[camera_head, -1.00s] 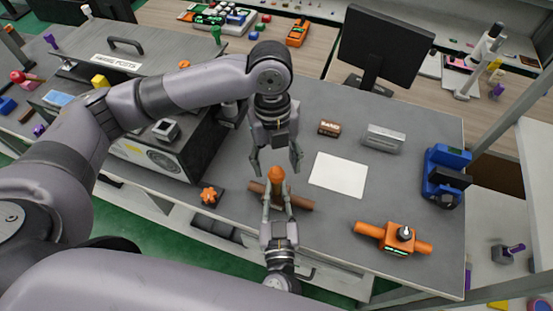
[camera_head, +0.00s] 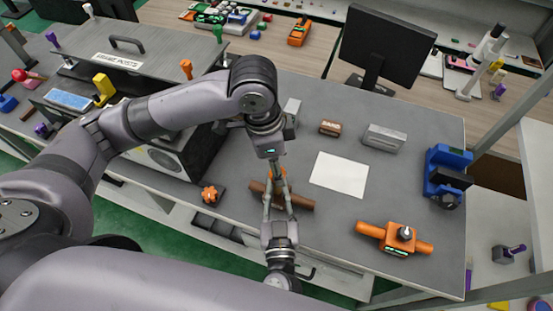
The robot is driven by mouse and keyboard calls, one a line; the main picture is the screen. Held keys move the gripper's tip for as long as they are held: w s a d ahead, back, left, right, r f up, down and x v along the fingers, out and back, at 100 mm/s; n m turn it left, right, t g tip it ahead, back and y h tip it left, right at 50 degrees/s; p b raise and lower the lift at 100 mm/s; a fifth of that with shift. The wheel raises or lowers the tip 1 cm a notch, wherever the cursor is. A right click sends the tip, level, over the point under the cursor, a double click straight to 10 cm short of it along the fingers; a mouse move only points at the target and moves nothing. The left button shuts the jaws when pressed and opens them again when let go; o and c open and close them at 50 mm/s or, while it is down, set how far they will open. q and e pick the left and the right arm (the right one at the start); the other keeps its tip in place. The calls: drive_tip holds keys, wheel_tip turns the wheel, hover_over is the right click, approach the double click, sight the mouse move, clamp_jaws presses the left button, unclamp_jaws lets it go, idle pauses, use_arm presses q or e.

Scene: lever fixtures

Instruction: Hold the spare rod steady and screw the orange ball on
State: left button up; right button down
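The orange ball (camera_head: 272,175) shows only as slivers under my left wrist. My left gripper (camera_head: 270,158) is seen from above over the ball; its fingers are mostly hidden, so I cannot tell whether they grip it. My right gripper (camera_head: 277,187) reaches up from below, its two fingers at the ball's near side and over a brown rod (camera_head: 298,202). The brown rod lies crosswise on the grey table. I cannot tell whether the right fingers are closed on a rod, or whether the brown one is the spare rod.
A white sheet (camera_head: 339,175) lies right of the grippers. An orange fixture with side bars (camera_head: 396,238) stands at lower right, a blue device (camera_head: 446,175) at far right. A monitor (camera_head: 381,45) stands behind.

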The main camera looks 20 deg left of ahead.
use_arm(q)
drive_tip(key=shift+n, duration=0.3)
drive_tip(key=shift+f, duration=0.1)
drive_tip(key=shift+f, duration=1.4)
clamp_jaws()
drive_tip(key=m, duration=0.2)
drive_tip(key=shift+m, duration=0.4)
drive_tip(key=shift+c, duration=0.3)
unclamp_jaws()
